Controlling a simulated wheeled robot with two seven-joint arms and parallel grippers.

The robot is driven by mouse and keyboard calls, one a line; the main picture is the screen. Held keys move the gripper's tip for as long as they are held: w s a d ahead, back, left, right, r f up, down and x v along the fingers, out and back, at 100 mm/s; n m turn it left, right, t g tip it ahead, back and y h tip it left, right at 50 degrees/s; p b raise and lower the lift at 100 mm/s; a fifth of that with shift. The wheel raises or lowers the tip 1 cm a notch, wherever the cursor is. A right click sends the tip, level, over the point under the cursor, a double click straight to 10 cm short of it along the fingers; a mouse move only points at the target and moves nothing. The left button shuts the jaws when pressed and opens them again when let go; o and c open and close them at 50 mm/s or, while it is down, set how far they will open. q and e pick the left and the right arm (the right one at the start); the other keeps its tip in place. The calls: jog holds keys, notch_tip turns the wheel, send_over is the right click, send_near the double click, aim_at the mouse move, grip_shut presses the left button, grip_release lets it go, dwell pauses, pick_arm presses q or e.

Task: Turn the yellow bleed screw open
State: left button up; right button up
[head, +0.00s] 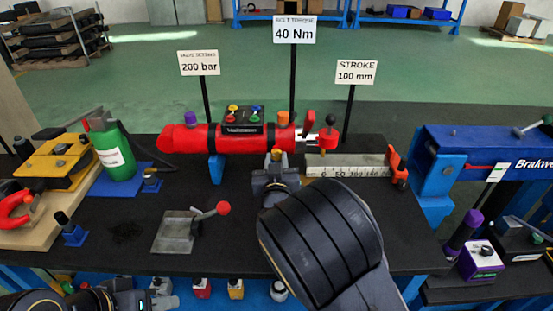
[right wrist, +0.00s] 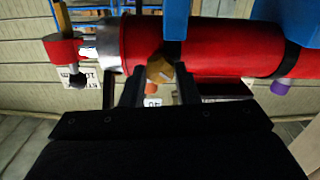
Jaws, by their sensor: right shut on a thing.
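The red cylinder (head: 228,139) lies level across the bench, with its metal rod end at the right; it spans the right wrist view (right wrist: 222,46). The yellow bleed screw (right wrist: 160,68), a small hex head, sits against the cylinder in the right wrist view. My right gripper (right wrist: 160,82) has one finger on each side of the screw and is shut on it. In the head view my right gripper (head: 276,168) is in front of the cylinder, partly hidden by my forearm. My left gripper (head: 140,298) is low at the left edge of the bench; its fingers are unclear.
A white scale (head: 345,168) lies right of my right gripper. A lever with a red knob (head: 222,208) stands on a grey plate in front. A green bottle (head: 112,148) stands at left. Signs on posts, including one reading 40 Nm (head: 294,30), rise behind the cylinder.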

jog(key=n+p, duration=0.1)
jog(key=n, duration=0.4)
jog(key=shift+n+p, duration=0.3)
jog(key=shift+f+n+p, duration=0.1)
jog(key=shift+n+p, duration=0.5)
jog(key=shift+n, duration=1.7)
jog(key=o, duration=1)
jog(key=s, duration=0.7)
jog(key=shift+s+b, duration=0.3)
jog(key=shift+s, duration=0.1)
